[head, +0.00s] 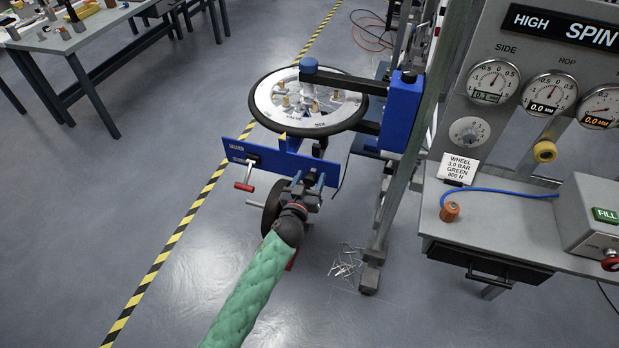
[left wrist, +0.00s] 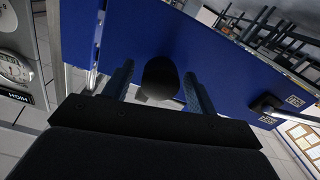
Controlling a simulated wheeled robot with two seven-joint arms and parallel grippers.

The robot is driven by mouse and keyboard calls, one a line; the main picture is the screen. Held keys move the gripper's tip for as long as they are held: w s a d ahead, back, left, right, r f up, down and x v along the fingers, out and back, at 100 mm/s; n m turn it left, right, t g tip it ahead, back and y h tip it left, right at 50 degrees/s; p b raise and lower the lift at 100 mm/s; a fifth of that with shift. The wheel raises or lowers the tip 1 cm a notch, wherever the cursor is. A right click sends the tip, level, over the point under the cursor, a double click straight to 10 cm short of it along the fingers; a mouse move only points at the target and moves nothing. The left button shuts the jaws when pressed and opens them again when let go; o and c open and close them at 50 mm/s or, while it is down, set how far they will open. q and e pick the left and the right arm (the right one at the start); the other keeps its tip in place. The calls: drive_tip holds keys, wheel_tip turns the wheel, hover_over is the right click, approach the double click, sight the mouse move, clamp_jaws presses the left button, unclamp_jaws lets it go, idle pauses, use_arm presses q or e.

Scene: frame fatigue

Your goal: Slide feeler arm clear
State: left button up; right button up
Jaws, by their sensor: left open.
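My left gripper (head: 309,183), at the end of a green-sleeved arm, is in front of a blue panel (head: 240,152) below a spoked wheel (head: 262,102). In the left wrist view the gripper (left wrist: 158,88) is open. A dark rounded knob (left wrist: 160,76) stands between its fingers, with visible gaps on both sides; the blue panel (left wrist: 225,60) fills the view behind. I cannot tell for sure whether this knob belongs to the feeler arm. A dark arm (head: 345,82) reaches from a blue post (head: 403,115) across the wheel. My right gripper is not in view.
A red-handled crank (head: 244,186) sticks out left of my gripper. A metal upright (head: 405,150) and a grey gauge bench (head: 500,215) stand to the right. Loose metal pieces (head: 346,262) lie on the floor. The floor at left is clear up to a workbench (head: 75,40).

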use_arm(q)
drive_tip(key=shift+c, duration=0.3)
clamp_jaws()
drive_tip(key=shift+s+a+f, duration=0.15)
drive_tip(key=shift+s, duration=0.4)
drive_tip(key=v, duration=0.3)
drive_tip(key=shift+s, duration=0.1)
drive_tip(key=shift+c, duration=0.6)
unclamp_jaws()
drive_tip(key=shift+o, duration=0.9)
drive_tip(key=shift+s+a, duration=0.1)
